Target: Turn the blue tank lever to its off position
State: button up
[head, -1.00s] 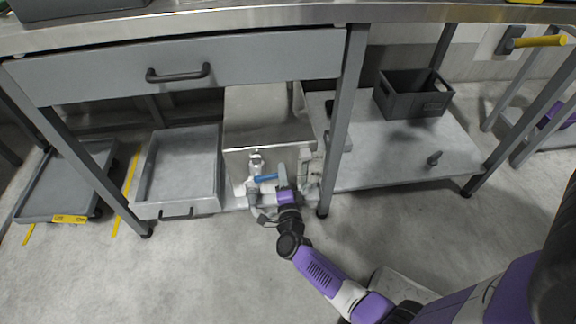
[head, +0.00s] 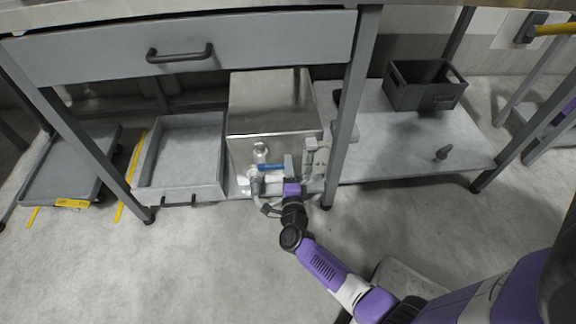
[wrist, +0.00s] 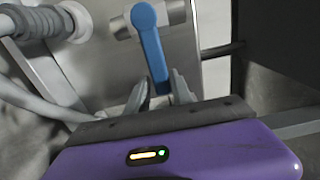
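The metal tank (head: 275,105) stands on the low shelf under the bench. Its blue lever (head: 271,168) is on the front, lying roughly level in the head view and pointing right toward my gripper (head: 288,166). In the wrist view the blue lever (wrist: 152,45) runs down from its metal valve (wrist: 128,22). Its free end lies at the fingertips of my gripper (wrist: 160,88). The fingers are apart, one on each side of the lever's end, with small gaps seeming to show. Whether either finger touches it is hard to tell.
Pale hoses and fittings (head: 316,158) crowd the tank's front right. A bench leg (head: 350,120) stands close on the right. A grey open drawer tray (head: 183,150) is on the left. A dark crate (head: 424,88) sits on the right shelf.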

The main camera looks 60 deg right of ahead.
jog(key=shift+o, duration=0.9)
jog(key=shift+a+r, duration=0.1)
jog(key=p+v, duration=0.2)
jog(key=v, duration=0.5)
jog(key=shift+s+a+p, duration=0.2)
jog(key=shift+p, duration=0.2)
